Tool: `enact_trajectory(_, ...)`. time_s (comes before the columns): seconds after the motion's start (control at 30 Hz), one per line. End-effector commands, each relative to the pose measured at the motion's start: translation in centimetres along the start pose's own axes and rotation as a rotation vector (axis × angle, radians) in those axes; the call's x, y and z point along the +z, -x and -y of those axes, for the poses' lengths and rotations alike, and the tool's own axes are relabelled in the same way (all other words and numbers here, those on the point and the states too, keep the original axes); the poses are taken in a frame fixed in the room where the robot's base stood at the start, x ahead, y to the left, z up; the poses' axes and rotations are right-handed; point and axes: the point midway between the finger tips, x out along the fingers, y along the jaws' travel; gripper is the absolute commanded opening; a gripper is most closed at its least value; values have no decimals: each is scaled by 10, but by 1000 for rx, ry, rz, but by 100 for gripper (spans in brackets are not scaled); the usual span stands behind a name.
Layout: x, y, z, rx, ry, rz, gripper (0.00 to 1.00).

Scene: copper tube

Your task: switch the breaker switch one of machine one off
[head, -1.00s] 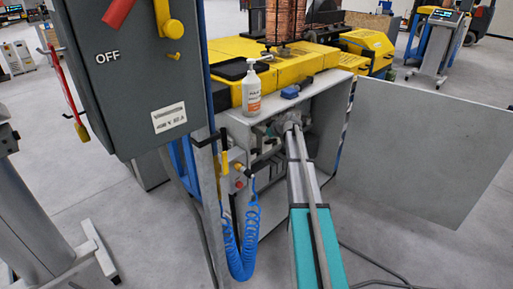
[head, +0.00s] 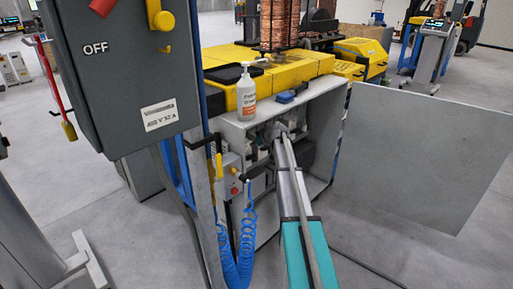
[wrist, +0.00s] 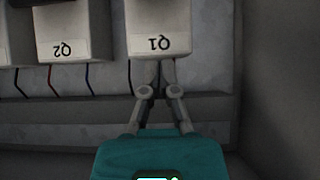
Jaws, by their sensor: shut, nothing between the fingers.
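The breaker labelled Q1 (wrist: 158,28) is a pale box on the back panel in the wrist view, its label upside down. My gripper (wrist: 160,70) is shut and empty, with its fingertips at the lower edge of the Q1 box. The tips are partly hidden, so I cannot tell whether they touch it. No switch lever on Q1 can be made out. In the head view my arm reaches into the open grey cabinet (head: 322,118), and the breakers there are too small to read.
A breaker labelled Q2 (wrist: 70,35) sits left of Q1, with thin wires below. The cabinet wall (wrist: 285,80) is close on the right. The cabinet door (head: 420,150) stands open at right. A dark OFF box (head: 110,85) and blue coiled hose (head: 237,255) are at left.

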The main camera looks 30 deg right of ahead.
Motion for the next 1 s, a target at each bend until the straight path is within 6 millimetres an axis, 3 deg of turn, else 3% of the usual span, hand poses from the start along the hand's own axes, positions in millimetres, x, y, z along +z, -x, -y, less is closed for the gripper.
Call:
enact_trajectory(0.3,2,-42,-1,1,1,0,0)
enact_trajectory(0.7,33,-46,-1,2,-1,0,0)
enact_trajectory(1.0,40,-47,-2,2,-1,0,0)
